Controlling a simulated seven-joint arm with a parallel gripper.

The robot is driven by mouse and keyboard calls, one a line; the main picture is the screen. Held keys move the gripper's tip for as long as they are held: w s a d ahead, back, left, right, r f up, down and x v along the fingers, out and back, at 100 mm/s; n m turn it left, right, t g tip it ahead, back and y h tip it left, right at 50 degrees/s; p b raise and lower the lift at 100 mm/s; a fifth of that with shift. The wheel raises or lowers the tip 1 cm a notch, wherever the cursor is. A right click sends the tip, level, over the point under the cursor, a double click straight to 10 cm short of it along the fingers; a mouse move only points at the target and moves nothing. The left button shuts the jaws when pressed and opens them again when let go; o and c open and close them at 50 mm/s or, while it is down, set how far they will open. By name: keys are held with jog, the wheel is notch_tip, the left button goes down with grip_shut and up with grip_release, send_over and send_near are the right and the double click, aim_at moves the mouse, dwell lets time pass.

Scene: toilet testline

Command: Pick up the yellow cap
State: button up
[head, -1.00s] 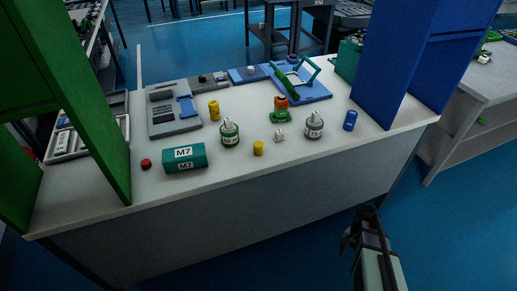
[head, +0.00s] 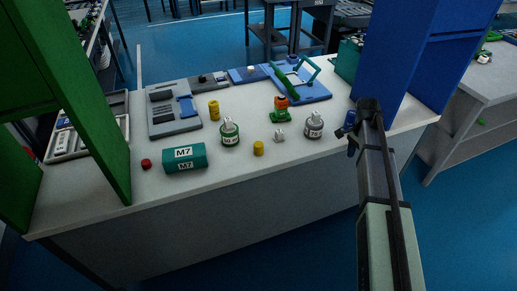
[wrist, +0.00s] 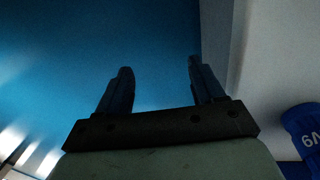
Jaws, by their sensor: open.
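A short yellow cap (head: 258,148) stands near the front edge of the white workbench (head: 235,178) in the head view. A taller yellow cylinder (head: 213,110) stands farther back and to the left. My gripper (head: 357,122) is at the right front of the bench, well to the right of the short yellow cap. In the wrist view its two fingers (wrist: 160,66) are apart with nothing between them. Neither yellow piece shows in the wrist view.
A blue labelled cylinder (wrist: 303,125) is close to my gripper, partly hidden by it in the head view. A grey labelled bottle (head: 314,126) and a small white piece (head: 280,135) stand between my gripper and the cap. A blue cabinet (head: 400,60) rises at the right.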

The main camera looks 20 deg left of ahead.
jog(key=shift+t, duration=0.4)
jog(key=a+r, duration=0.6)
jog(key=w+a+r, duration=0.1)
jog(key=a+r, duration=0.2)
jog(key=shift+a, duration=0.4)
jog(key=s+a+r+n, duration=0.1)
jog(key=s+a+r, duration=0.15)
jog(key=a, duration=0.45)
jog(key=s+a+r+n, duration=0.1)
jog(key=s+a+r, duration=0.15)
jog(key=a, duration=0.35)
notch_tip(320, 180, up, 2)
jog(key=n+y, duration=0.1)
jog(key=n, duration=0.1)
send_over(258, 144)
notch_tip(258, 144, down, 8)
jog(key=shift+w+d+r, duration=0.15)
jog(key=shift+s+f, duration=0.2)
jog(key=shift+f, duration=2.45)
jog(key=c, duration=1.1)
